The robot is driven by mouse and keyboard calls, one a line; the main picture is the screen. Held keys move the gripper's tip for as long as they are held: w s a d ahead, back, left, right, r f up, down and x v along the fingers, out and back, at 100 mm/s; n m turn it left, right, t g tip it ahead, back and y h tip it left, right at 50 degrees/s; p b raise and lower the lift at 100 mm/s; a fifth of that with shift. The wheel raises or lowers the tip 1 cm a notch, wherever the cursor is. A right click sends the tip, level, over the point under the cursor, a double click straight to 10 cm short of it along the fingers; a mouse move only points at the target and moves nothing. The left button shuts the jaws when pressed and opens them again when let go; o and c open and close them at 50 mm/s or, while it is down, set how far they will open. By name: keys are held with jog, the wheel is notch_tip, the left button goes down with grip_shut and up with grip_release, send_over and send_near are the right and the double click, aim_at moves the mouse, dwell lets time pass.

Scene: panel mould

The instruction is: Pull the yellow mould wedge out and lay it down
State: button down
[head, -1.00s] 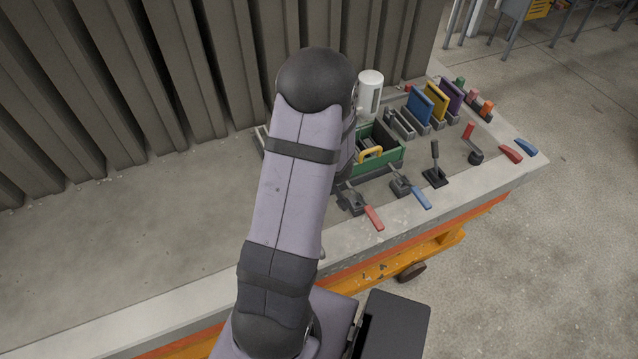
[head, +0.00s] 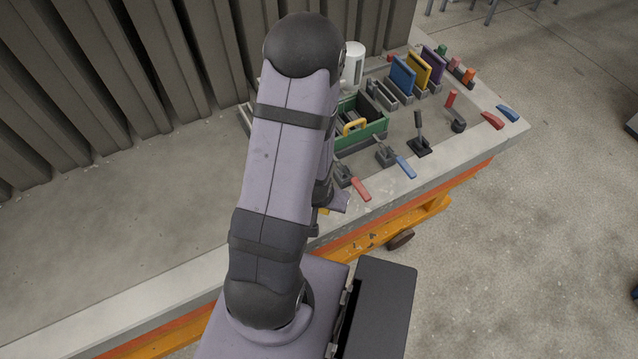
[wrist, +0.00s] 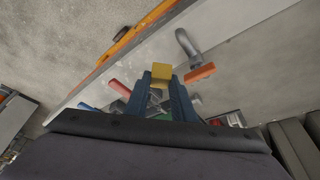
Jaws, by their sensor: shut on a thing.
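The yellow mould wedge (wrist: 161,72) shows in the wrist view as a small yellow block between the tips of my gripper (wrist: 161,80). The two blue-grey fingers are shut on it. In the head view my arm hides most of the gripper, and only a small yellow patch (head: 323,211) shows beside the arm near the table's front edge. I cannot tell from these views how far the wedge is from the table surface.
A green toolbox (head: 372,131), levers with red (head: 360,190) and blue (head: 405,166) handles, and upright coloured plates (head: 403,75) stand right of my arm. The concrete table (head: 150,222) is clear on the left. An orange handle (wrist: 200,72) is close to my gripper.

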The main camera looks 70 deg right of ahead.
jog(key=shift+d, duration=0.1)
dwell(0.3)
jog(key=shift+f, duration=0.75)
jog(key=shift+f+b, duration=2.8)
jog(key=shift+f, duration=0.7)
jog(key=c, duration=1.4)
grip_release()
jog(key=shift+c, duration=0.2)
jog(key=shift+r, duration=0.2)
